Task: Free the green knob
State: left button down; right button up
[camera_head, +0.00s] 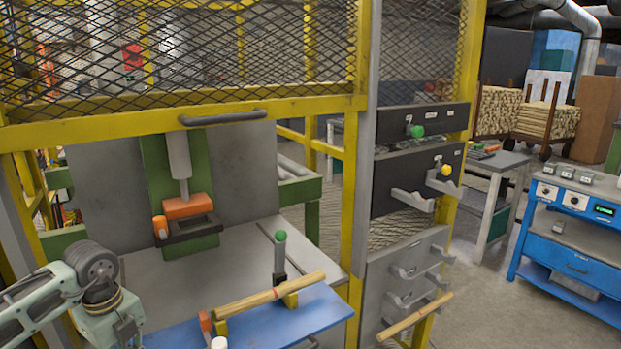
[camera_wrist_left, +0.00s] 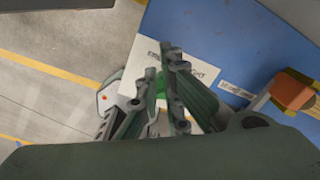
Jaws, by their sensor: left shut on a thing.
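In the left wrist view my left gripper (camera_wrist_left: 173,78) is shut, with a green thing (camera_wrist_left: 161,86) between its fingers. The fingers hide most of it, so I cannot tell its full shape. It is over a white printed card (camera_wrist_left: 146,80) at the edge of the blue table. In the head view my left arm comes in at the lower left, and its fingertips are not clearly visible. My right gripper is not visible.
A wooden bar (camera_head: 265,296) lies across yellow and orange supports on the blue table. A yellow-framed mesh guard (camera_head: 180,108) with a grey handle stands over the press with an orange block (camera_head: 188,206). Grey hooks (camera_head: 412,198) project from the right panels.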

pick_arm(q)
jog(key=shift+s+a+f, duration=0.35)
jog(key=shift+s+f, duration=0.1)
jog(key=shift+f, duration=0.15)
jog(key=shift+a, duration=0.2)
jog(key=shift+a+r+p, duration=0.1)
jog(key=shift+r+p, duration=0.25)
jog(key=shift+r, duration=0.15)
jog(key=r+p, duration=0.2)
jog(key=r, duration=0.1)
jog(key=r+p, duration=0.1)
jog(key=r, duration=0.1)
jog(key=shift+w+r+p, duration=0.2)
jog(key=shift+w+p, duration=0.1)
jog(key=shift+p, duration=0.05)
